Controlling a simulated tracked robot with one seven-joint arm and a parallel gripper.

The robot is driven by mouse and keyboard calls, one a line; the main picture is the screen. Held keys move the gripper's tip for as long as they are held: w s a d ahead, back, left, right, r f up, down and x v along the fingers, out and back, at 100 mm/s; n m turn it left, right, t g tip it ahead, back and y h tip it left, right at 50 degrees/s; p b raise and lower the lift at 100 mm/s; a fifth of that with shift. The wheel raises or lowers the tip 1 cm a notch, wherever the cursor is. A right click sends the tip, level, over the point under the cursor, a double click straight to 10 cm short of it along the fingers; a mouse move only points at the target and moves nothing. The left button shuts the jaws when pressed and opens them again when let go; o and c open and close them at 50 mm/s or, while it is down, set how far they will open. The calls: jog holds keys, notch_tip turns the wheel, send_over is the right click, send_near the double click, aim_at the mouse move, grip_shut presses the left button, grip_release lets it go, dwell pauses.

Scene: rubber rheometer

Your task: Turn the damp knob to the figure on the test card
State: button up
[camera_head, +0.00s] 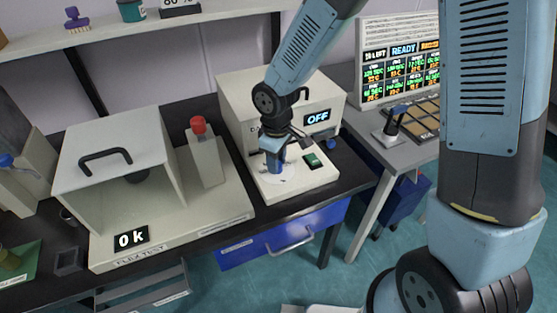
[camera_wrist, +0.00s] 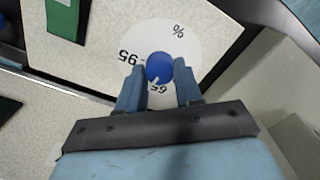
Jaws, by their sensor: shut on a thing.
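The damp knob (camera_wrist: 159,62) is a round blue knob in the middle of a white dial disc (camera_wrist: 190,44). The disc shows "95", "%" and a figure like "65", all turned in the wrist view. A pale mark on the knob points down towards the figure like "65". My gripper (camera_wrist: 159,70) is shut on the knob, one finger on each side. In the head view my gripper (camera_head: 275,160) reaches down onto the disc (camera_head: 284,180) on the machine's front ledge and hides the knob. A dark card (camera_head: 180,4) on the shelf shows "80 %" or "60 %", cut by the frame.
The machine's display (camera_head: 317,118) reads "OFF", and a green switch (camera_head: 312,160) is right of the dial. A results screen (camera_head: 400,65) reads "READY" at the right.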

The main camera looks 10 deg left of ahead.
jog(key=m, duration=0.4)
jog(key=shift+w+r+m, duration=0.1)
jog(key=shift+w+m, duration=0.2)
jog(key=shift+m, duration=0.1)
dwell(0.4)
jog(key=o, duration=0.7)
jog(key=shift+d, duration=0.1)
jog(key=o, duration=0.3)
jog(key=shift+s, duration=0.15)
jog(key=shift+o, duration=0.2)
notch_tip(320, 180, up, 14)
jog(key=shift+f, duration=0.25)
